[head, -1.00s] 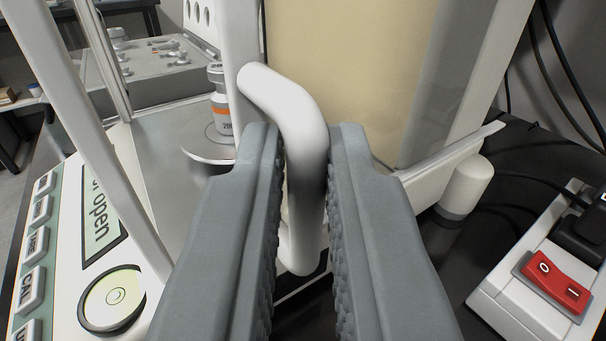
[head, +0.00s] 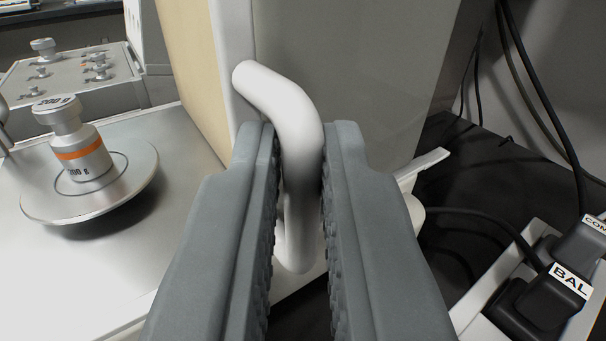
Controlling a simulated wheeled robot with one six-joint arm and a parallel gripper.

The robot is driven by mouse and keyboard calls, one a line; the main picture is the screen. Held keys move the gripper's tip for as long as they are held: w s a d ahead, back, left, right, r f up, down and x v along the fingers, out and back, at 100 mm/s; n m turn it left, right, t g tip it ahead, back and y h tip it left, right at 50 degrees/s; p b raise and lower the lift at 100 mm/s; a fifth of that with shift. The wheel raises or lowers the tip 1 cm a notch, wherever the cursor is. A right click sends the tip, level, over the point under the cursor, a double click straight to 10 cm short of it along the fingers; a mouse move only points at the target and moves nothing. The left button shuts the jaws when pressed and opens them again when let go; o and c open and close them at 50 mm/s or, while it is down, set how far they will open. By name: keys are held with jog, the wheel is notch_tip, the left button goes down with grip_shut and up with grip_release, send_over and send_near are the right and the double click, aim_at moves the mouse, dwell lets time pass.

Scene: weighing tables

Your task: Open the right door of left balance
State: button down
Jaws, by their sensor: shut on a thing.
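My gripper (head: 303,140) is shut on the white bent handle (head: 275,93) of the balance's right door, with one grey ribbed finger on each side of the bar. The door (head: 360,80) is a greyish see-through panel with a white front edge, standing to the right of the weighing pan (head: 130,190). On the pan of the left balance stands a 200 g weight (head: 85,160) with an orange band. The side opening next to the pan is clear, with the door's front edge behind it. The handle's lower part is partly hidden between the fingers.
A power strip (head: 490,300) with black plugs (head: 540,300), one marked BAL, lies at the lower right. Black cables (head: 540,110) run up the right side. A tray of small weights (head: 75,75) stands at the back left.

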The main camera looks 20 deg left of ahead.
jog(key=shift+r, duration=0.2)
jog(key=c, duration=1.5)
grip_release()
jog(key=v, duration=0.7)
jog(key=shift+s, duration=0.25)
jog(key=shift+f, duration=0.1)
jog(key=shift+d, duration=0.1)
